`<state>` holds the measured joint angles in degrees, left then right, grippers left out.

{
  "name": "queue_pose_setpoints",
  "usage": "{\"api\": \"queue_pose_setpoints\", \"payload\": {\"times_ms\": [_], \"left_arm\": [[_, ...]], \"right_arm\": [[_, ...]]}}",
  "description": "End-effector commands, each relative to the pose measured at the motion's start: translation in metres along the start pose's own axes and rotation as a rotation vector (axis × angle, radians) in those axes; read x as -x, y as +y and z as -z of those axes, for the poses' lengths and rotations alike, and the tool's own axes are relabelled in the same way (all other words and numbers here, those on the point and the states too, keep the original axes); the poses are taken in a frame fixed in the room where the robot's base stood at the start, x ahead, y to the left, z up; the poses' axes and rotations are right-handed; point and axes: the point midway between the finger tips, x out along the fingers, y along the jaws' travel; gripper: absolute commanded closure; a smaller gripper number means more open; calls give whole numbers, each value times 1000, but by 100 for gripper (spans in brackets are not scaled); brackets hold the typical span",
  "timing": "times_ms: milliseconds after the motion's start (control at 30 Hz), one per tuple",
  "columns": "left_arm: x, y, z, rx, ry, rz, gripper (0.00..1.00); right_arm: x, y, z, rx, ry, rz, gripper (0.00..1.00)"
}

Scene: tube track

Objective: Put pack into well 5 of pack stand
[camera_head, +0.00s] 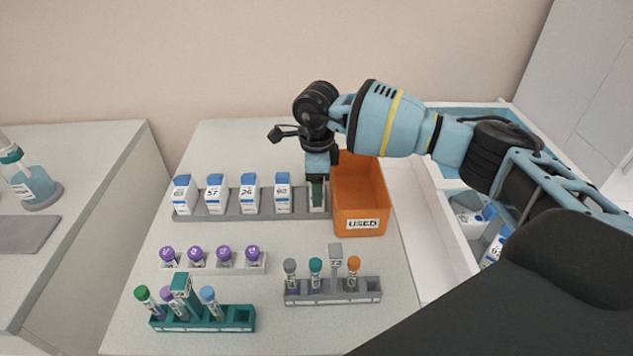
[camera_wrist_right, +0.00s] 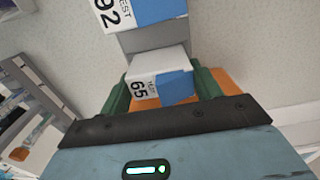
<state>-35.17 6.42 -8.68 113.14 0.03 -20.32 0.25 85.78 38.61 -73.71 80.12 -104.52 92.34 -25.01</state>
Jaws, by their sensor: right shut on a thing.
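The grey pack stand (camera_head: 235,217) runs across the table, with several white-and-blue packs upright in its wells from the left. My right gripper (camera_head: 317,193) points down over the stand's right end, beside the last of these packs (camera_head: 283,194). In the right wrist view its green fingers are shut on a pack (camera_wrist_right: 160,88) marked 65, with a white and a blue side. The neighbouring pack (camera_wrist_right: 130,12), marked 92, stands apart from it along the stand. In the head view the fingers mostly hide the held pack, so whether it touches the well floor cannot be told. My left gripper is out of view.
An orange bin (camera_head: 360,208) labelled USED stands close to the right of the gripper. Tube racks stand in front: white (camera_head: 215,268), teal (camera_head: 225,320) and grey (camera_head: 330,295). A white drawer (camera_head: 435,240) with more packs lies at the right.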

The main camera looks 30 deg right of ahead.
Motion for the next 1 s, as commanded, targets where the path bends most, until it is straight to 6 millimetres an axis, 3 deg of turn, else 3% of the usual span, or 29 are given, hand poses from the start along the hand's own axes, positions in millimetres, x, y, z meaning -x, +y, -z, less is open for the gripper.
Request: {"api": "queue_pose_setpoints", "payload": {"times_ms": [400, 433, 600, 900, 1000], "left_arm": [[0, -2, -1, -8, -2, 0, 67], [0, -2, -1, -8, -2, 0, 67], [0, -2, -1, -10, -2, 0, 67], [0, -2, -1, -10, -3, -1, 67], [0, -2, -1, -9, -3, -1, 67]], "right_arm": [[-1, 0, 0, 0, 0, 0, 66], [-1, 0, 0, 0, 0, 0, 34], [-1, 0, 0, 0, 0, 0, 12], [-2, 0, 0, 0, 0, 0, 11], [6, 0, 0, 0, -1, 2, 11]]}}
